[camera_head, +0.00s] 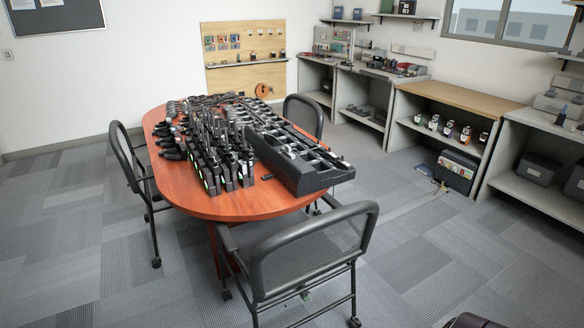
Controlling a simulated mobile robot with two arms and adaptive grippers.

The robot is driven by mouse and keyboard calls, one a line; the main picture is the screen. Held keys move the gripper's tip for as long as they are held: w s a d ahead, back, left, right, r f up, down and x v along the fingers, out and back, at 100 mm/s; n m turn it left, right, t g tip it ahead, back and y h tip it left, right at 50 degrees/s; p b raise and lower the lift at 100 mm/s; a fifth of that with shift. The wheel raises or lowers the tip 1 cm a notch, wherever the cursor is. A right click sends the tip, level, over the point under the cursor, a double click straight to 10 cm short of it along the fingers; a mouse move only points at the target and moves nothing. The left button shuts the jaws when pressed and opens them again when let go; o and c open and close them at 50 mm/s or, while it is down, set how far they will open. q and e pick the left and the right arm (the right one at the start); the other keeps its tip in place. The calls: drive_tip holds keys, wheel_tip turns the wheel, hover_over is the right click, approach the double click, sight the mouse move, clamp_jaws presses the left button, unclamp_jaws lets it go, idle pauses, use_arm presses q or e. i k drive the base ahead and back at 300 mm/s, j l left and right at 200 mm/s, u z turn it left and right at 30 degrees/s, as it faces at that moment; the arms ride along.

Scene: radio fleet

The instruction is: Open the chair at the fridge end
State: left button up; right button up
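A black mesh-back chair (312,250) on casters stands at the near end of the oval table, its back towards me. A second chair (129,160) stands at the table's left side. A third chair (303,114) is at the right rear side, partly hidden by the table and the things on it. All three look unfolded and upright, close to the table. I cannot make out a fridge, so I cannot tell which chair is at its end. Neither of my grippers is in view.
The wooden oval table (215,204) is covered with radios and a long black charger rack (300,172). Shelving (462,93) lines the right wall, with a grey box (455,172) below. A pegboard (245,57) stands behind.

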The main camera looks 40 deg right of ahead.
sight(341, 214)
drive_tip(key=z, duration=1.6)
